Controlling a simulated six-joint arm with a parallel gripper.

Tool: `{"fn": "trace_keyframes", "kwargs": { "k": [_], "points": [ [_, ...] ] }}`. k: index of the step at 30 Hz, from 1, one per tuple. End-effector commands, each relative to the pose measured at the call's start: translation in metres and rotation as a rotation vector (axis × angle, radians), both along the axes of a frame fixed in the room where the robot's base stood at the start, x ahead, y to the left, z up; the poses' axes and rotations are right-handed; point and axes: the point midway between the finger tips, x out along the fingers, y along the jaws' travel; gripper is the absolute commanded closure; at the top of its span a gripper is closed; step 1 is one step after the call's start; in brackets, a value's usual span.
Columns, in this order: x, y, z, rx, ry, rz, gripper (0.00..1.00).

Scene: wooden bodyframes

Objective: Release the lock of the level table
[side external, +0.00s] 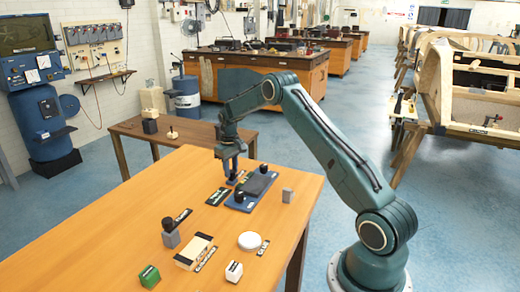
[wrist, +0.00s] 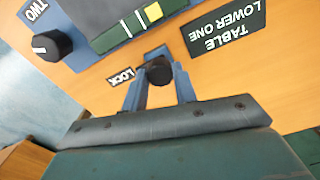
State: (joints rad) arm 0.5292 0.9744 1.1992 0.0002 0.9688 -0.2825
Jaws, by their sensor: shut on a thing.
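The level table (side external: 259,185) has a dark plate on a blue base, with black knobs on it, and stands on the wooden table. In the wrist view its dark plate (wrist: 95,10), a green level strip with a yellow mark (wrist: 128,30) and a black knob (wrist: 52,46) by the label TWO (wrist: 37,9) show at the top. My gripper (wrist: 160,78) is at its edge, fingers pointing down, also seen in the side view (side external: 233,172). It is shut on the black lock knob (wrist: 158,71), one finger on each side. The label LOCK (wrist: 121,77) lies beside it.
A TABLE LOWER ONE sign (wrist: 225,30) lies close by. The table's left part is clear.

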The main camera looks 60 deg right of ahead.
Motion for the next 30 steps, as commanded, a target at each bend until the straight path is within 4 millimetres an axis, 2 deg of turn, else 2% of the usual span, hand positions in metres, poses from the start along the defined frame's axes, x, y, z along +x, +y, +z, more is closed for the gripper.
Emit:
{"fn": "trace_keyframes", "kwargs": {
  "k": [8,9,12,23,30],
  "points": [
    [0.001,0.000,0.002,-0.002,-0.004,0.003,0.95],
    [0.001,0.000,0.002,-0.002,-0.004,0.003,0.68],
    [0.001,0.000,0.001,-0.002,-0.003,0.002,0.50],
    [0.000,0.000,0.002,0.000,-0.002,0.001,0.50],
    [0.001,0.000,0.017,-0.002,-0.004,0.001,0.50]
  ]
}}
